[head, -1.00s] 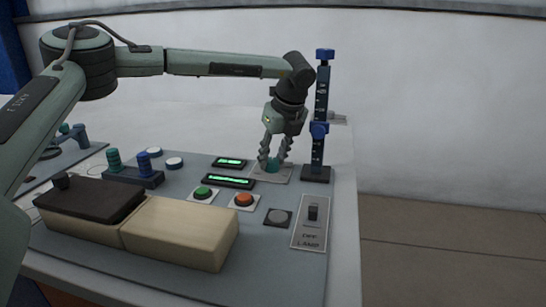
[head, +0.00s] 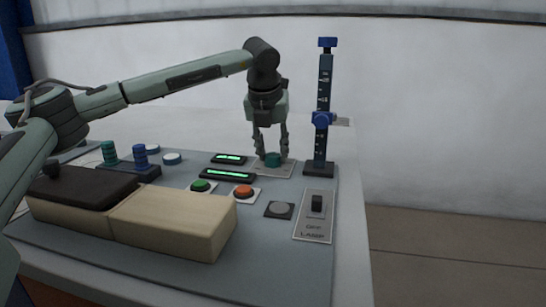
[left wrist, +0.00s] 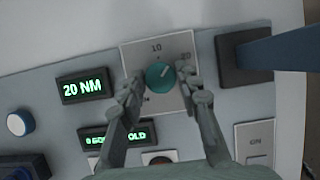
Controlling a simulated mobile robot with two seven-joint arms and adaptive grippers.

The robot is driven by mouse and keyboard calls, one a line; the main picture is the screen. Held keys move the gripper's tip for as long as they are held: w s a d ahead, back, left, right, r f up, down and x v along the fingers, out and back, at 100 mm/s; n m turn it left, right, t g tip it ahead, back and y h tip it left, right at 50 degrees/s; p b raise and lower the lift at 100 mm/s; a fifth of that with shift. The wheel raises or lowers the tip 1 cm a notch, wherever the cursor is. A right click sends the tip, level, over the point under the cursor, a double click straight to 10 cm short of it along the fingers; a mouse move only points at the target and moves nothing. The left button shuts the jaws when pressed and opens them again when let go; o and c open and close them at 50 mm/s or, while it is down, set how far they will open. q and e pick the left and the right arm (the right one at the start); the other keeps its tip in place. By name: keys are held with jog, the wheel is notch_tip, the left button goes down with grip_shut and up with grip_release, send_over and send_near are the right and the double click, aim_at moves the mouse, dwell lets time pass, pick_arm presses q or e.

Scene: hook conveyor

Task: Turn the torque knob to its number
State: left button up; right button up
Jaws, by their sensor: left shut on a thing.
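The teal torque knob (left wrist: 160,77) sits on a pale dial plate (left wrist: 166,50) in the left wrist view. The plate has 10 at the top and 20 at the right. The knob's white mark points up and right, between 10 and 20. A display (left wrist: 83,87) beside it reads 20 NM. My left gripper (left wrist: 160,84) is shut on the knob, one finger on each side. In the head view the knob (head: 273,159) is under my left gripper (head: 271,155), which points down. My right gripper is not in view.
A blue post with a slider (head: 322,120) stands close right of the knob. In front are a green button (head: 201,186), an orange button (head: 243,192) and a lamp switch (head: 316,205). A second display (left wrist: 118,137) is partly hidden by a finger. Cream blocks (head: 175,220) lie at the front.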

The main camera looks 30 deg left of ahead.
pick_arm(q)
jog(key=shift+m+h, duration=0.6)
jog(key=shift+m, duration=0.9)
jog(key=o, duration=1.2)
jog(key=shift+c, duration=0.2)
jog(key=v, duration=1.2)
jog(key=shift+s+a, duration=0.1)
